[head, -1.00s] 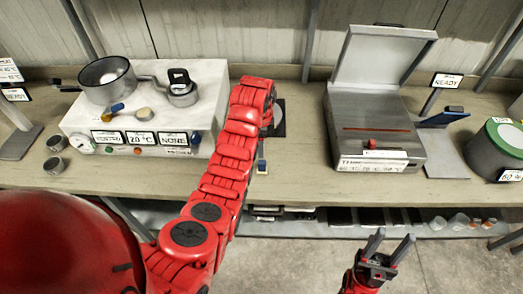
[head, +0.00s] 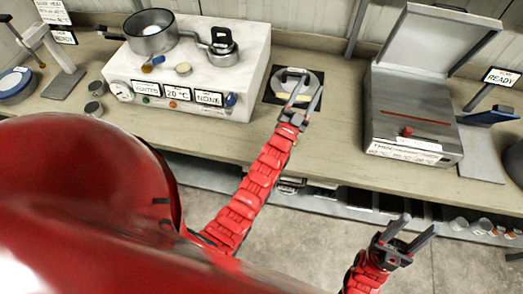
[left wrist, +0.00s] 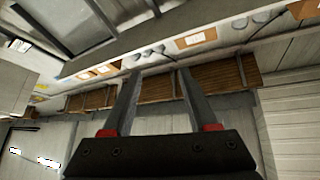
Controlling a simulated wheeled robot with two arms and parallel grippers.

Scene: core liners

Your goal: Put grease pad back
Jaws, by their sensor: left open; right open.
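A round grey plate (head: 318,76) lies on a dark square mat (head: 272,97) on the bench, right of the white unit. A small pale tan piece (head: 290,100) shows on the plate, partly behind my left fingers; I cannot tell whether it is the grease pad. My left gripper (head: 307,84) is open and overlaps the plate in the head view; its height above it is unclear. In the left wrist view its fingers (left wrist: 158,78) are apart with nothing held between them. My right gripper (head: 420,226) is open and empty over the floor, in front of the bench.
The white unit (head: 200,50) with a pot (head: 148,38) and labels stands left of the mat. A grey box with a raised lid (head: 410,110) stands to the right. Small round items (head: 93,90) sit on the left of the bench. A shelf runs below.

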